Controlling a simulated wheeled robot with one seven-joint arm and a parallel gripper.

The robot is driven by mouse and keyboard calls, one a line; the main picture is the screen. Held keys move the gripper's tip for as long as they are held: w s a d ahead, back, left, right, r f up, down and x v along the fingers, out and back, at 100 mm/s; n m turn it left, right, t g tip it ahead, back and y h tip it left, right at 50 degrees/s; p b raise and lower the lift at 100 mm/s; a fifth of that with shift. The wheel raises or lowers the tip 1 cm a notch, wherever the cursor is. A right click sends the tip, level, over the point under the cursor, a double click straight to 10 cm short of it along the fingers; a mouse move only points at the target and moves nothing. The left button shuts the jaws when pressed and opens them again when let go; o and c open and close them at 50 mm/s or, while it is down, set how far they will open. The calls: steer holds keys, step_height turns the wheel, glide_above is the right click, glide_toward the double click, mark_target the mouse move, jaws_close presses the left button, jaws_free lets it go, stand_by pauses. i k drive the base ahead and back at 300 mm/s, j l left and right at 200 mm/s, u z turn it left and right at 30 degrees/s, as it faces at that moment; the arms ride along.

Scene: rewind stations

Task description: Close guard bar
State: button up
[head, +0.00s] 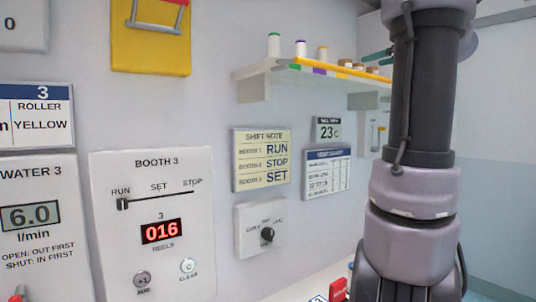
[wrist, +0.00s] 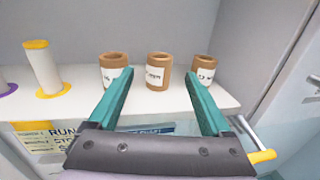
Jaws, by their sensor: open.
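No part is labelled as the guard bar, and I cannot tell which one it is. A thin yellow bar (head: 345,71) runs along the front of the wall shelf in the head view. A grey rod with a yellow end (wrist: 262,156) juts out at the lower right of the wrist view. A yellow panel (head: 150,55) at the top left of the head view carries a grey bar (head: 157,27), cut off by the frame. My gripper (wrist: 158,80) is open and empty, its teal fingers apart over the shelf front. In the head view my arm hides the shelf's right end.
The shelf (wrist: 205,101) holds several brown jars (wrist: 158,72) beyond my fingers and a yellow-ended spool (wrist: 45,70) to the left. A side wall stands close on the right. Below are the shift note (head: 261,160), a dial box (head: 260,228) and the Booth 3 panel (head: 155,280).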

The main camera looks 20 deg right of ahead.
mark_target(297, 59)
steer(key=k+l, duration=0.1)
steer(key=k, duration=0.4)
steer(key=k+l, duration=0.1)
steer(key=k, duration=0.4)
